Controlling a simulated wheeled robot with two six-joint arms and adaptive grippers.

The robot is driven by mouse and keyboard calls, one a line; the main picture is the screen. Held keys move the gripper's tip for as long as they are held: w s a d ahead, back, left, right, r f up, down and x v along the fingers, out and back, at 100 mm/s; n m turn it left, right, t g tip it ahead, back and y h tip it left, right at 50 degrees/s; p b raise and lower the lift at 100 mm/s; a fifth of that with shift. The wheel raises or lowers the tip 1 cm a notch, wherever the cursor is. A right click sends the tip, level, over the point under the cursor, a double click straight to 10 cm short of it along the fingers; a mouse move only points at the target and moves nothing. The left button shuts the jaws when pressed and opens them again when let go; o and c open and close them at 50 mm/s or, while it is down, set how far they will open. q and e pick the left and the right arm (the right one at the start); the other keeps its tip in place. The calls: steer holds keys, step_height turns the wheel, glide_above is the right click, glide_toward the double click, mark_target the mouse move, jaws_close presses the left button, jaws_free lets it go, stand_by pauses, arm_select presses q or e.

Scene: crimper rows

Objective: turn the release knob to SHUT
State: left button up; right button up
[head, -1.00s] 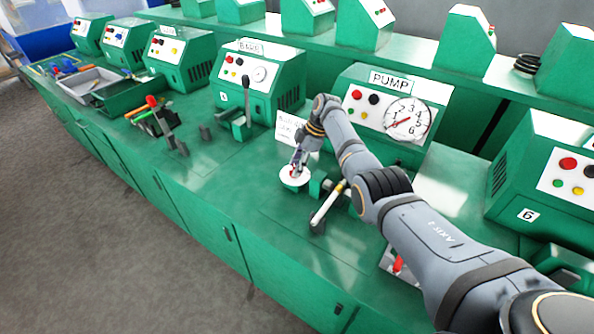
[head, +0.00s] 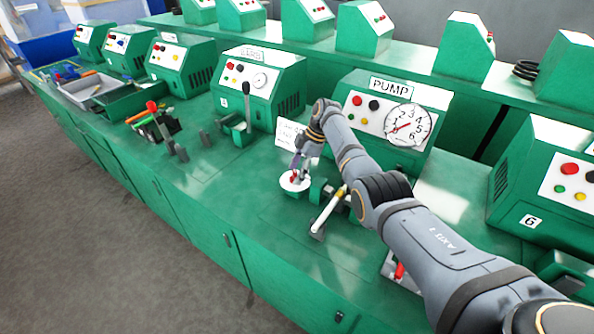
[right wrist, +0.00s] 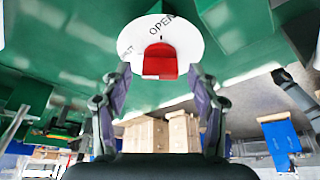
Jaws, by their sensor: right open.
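The release knob is a red grip (right wrist: 160,62) on a round white dial (head: 294,181). The dial also shows in the right wrist view (right wrist: 190,42). There the word OPEN is at its top, and the letters UT show at its left, the rest being hidden or cut off. I cannot tell for sure which mark the knob points to. My right gripper (head: 298,168) is at the dial in the head view. In the right wrist view it is open (right wrist: 159,74), with one finger on each side of the red knob and a gap to each. My left gripper is not in view.
The green PUMP machine (head: 391,110) with a round gauge (head: 407,125) stands behind my right arm. A lever with a pale handle (head: 328,209) is just right of the dial. A white card (head: 289,134) stands behind it.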

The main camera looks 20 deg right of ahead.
steer(key=v, duration=1.2)
